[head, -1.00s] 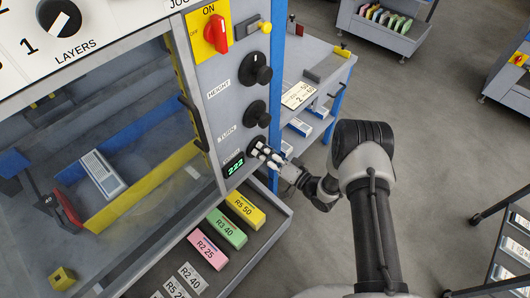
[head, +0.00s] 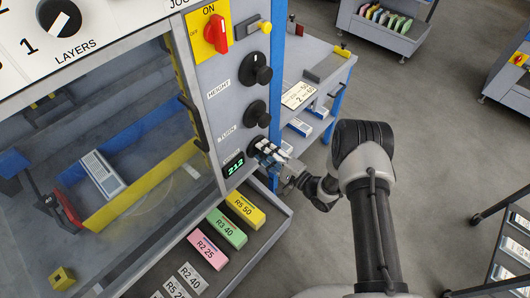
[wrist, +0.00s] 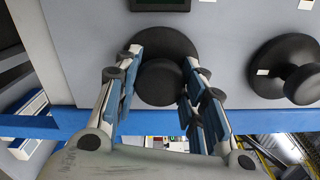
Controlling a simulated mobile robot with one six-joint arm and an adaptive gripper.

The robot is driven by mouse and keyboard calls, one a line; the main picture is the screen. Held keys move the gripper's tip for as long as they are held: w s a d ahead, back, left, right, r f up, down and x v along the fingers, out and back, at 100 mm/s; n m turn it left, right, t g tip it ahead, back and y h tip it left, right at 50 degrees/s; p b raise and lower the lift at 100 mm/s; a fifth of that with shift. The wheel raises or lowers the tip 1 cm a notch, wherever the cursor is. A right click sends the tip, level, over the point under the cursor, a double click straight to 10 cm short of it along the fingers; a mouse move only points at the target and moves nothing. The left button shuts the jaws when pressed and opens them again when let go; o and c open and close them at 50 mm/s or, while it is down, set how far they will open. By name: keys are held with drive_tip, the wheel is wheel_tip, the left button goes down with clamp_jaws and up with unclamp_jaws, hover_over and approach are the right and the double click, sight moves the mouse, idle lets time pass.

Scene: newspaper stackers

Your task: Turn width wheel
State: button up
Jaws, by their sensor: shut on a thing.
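The wheel in my grip is a dark round knob (wrist: 160,82) on the grey machine panel (head: 222,60). In the head view it is the lowest of three dark wheels, mostly hidden by my gripper (head: 270,152). In the wrist view my gripper (wrist: 162,70) has its blue-padded fingers on both sides of the knob, shut on it. A small green display (head: 234,166) left of the wheel reads about 212. Above are the wheel by the TURN label (head: 255,113) and the wheel by the HEIGHT label (head: 257,70).
A red ON/OFF switch (head: 216,34) is at the panel top. Behind the window, a newspaper bundle (head: 102,175) lies between blue and yellow walls. Coloured blocks (head: 243,208) sit in a tray below. A blue-framed side table (head: 326,70) stands right of the panel.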

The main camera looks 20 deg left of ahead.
drive_tip(key=shift+m, duration=0.6)
drive_tip(key=o, duration=1.1)
drive_tip(key=v, duration=1.2)
